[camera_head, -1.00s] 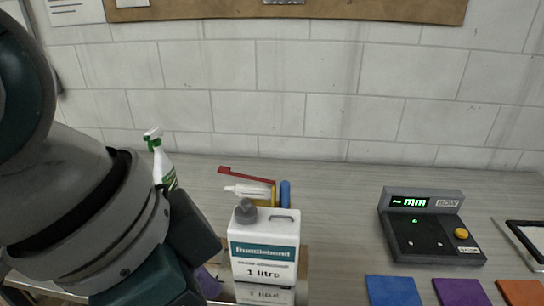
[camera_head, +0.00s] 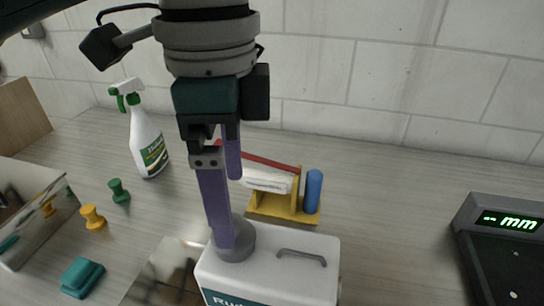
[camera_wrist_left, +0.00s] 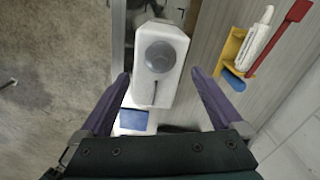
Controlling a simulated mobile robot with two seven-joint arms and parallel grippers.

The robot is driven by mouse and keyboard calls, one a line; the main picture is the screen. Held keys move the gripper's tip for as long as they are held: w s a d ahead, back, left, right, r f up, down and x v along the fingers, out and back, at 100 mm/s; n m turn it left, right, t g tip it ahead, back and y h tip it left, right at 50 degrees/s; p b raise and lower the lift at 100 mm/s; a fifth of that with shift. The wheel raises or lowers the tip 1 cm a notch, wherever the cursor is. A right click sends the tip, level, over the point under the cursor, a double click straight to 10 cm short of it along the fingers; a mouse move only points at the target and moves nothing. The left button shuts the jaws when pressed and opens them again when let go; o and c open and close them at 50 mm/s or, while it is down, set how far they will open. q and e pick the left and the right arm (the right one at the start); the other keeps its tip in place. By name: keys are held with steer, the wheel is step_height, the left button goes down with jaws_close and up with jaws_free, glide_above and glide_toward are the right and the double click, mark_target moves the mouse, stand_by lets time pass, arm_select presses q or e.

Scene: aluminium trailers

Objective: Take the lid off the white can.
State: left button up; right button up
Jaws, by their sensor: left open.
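The white can (camera_head: 290,262) stands upright on the bench at the bottom of the head view, with a label on its front. Its round grey lid (camera_head: 244,241) sits on the top's left part; a grey handle lies to the right. My left gripper (camera_head: 229,212) points down above the can, and its near purple finger overlaps the lid in the picture. In the left wrist view the open fingers (camera_wrist_left: 162,73) are wide apart and empty. The lid (camera_wrist_left: 160,57) lies centred between their lines, just above the tips in the picture. My right gripper is not visible.
Behind the can stand a yellow holder (camera_head: 265,212) with a white tube, a red tool and a blue cylinder (camera_head: 313,190). A spray bottle (camera_head: 148,145) is at left, pegs (camera_head: 118,190) nearby. A display unit (camera_head: 505,235) is at right; bench between is clear.

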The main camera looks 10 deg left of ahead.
mark_target(245, 232)
arm_select(q)
steer(key=f+p, duration=0.1)
steer(key=f, duration=0.4)
steer(key=shift+a+f, duration=0.2)
steer(key=shift+c, duration=0.2)
steer(key=c, duration=1.4)
